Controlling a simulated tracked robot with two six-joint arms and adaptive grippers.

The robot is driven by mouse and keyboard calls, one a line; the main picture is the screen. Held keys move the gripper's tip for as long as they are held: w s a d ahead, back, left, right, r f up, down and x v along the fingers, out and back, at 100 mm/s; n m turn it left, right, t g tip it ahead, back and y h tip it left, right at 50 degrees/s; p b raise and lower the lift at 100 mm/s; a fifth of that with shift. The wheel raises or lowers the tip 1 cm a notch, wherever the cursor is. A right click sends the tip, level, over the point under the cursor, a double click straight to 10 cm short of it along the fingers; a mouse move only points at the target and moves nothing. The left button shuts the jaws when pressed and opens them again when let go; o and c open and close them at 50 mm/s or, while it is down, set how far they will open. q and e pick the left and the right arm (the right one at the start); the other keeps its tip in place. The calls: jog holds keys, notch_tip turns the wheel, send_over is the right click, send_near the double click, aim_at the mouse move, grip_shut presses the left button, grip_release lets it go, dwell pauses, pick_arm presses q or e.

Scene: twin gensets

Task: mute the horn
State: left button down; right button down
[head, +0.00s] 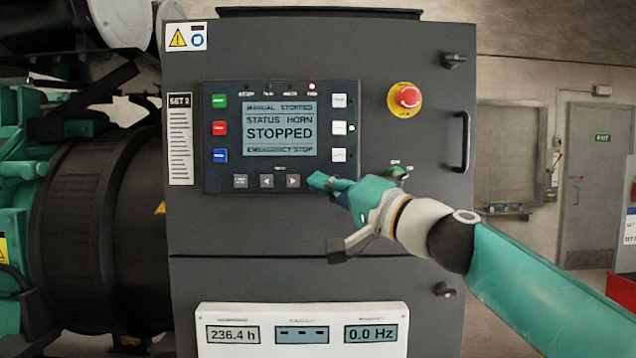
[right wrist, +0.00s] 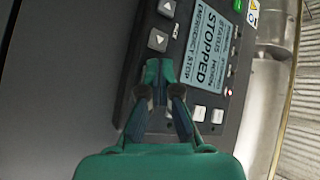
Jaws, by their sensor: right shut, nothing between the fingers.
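A dark controller panel (head: 211,172) is on the grey cabinet door. Its screen (head: 280,129) reads "STATUS HORN", "STOPPED" and "EMERGENCY STOP"; it also shows in the right wrist view (right wrist: 207,52). Green, red and blue buttons are left of the screen, pale buttons right of it, and grey buttons, two with arrows (head: 293,181), below it. Button labels are too small to read. My right gripper (head: 318,180) is shut and empty, its tips at the panel's lower row, right of the right-arrow button. The tips hide what is behind them; I cannot tell whether they touch. My left gripper is not in view.
A red emergency stop button (head: 408,97) on a yellow base is up and right of the panel. A green rotary switch (head: 397,172) is close beside my right wrist. A door handle (head: 462,142) stands out at the cabinet's right edge. A white meter plate (head: 302,312) is below.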

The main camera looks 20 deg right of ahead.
jog(key=shift+w+d, duration=0.1)
jog(key=shift+w, duration=0.05)
dwell(0.3)
jog(key=shift+s+a+b, duration=0.3)
jog(key=shift+s+b, duration=0.1)
jog(key=shift+s, duration=0.5)
jog(key=s+a+b, duration=0.1)
jog(key=s, duration=0.4)
jog(key=shift+s+a, duration=0.35)
jog(key=shift+s, duration=0.05)
dwell(0.3)
